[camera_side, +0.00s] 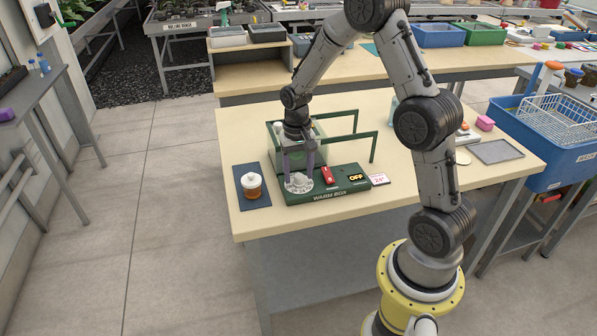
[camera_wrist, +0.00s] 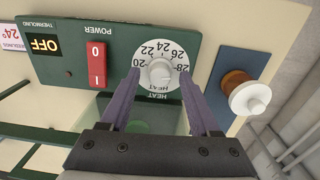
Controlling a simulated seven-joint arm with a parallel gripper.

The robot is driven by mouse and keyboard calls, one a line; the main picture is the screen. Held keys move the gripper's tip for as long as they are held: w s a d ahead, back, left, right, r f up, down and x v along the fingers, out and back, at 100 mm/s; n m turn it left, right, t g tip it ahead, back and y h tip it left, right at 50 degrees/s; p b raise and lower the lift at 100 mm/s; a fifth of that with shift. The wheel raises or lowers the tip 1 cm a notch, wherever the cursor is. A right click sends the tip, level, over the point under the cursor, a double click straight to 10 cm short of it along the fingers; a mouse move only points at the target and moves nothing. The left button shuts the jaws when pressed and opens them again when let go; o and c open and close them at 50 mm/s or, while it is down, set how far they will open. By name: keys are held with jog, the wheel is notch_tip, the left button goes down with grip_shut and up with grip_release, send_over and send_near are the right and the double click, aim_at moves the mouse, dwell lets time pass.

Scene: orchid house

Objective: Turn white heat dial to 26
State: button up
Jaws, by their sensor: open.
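The white heat dial (camera_side: 298,185) is on the front left of the green warm box panel (camera_side: 328,197). In the wrist view the dial (camera_wrist: 161,72) shows numbers from 20 to 28 around a raised white knob; I cannot make out where its pointer stands. My gripper (camera_side: 298,178) points down at the dial with its purple fingers apart. In the wrist view the fingers (camera_wrist: 158,85) are on either side of the knob, with gaps; contact is not visible. The display (camera_wrist: 44,45) reads OFF.
A red power switch (camera_side: 327,175) is beside the dial. A card (camera_side: 379,180) showing 24° lies right of the panel. Green rails (camera_side: 345,136) rise behind the panel.

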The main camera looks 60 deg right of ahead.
grip_shut()
jog(key=shift+n, duration=0.3)
jog(key=n, duration=0.3)
jog(key=shift+n, duration=2.1)
grip_release()
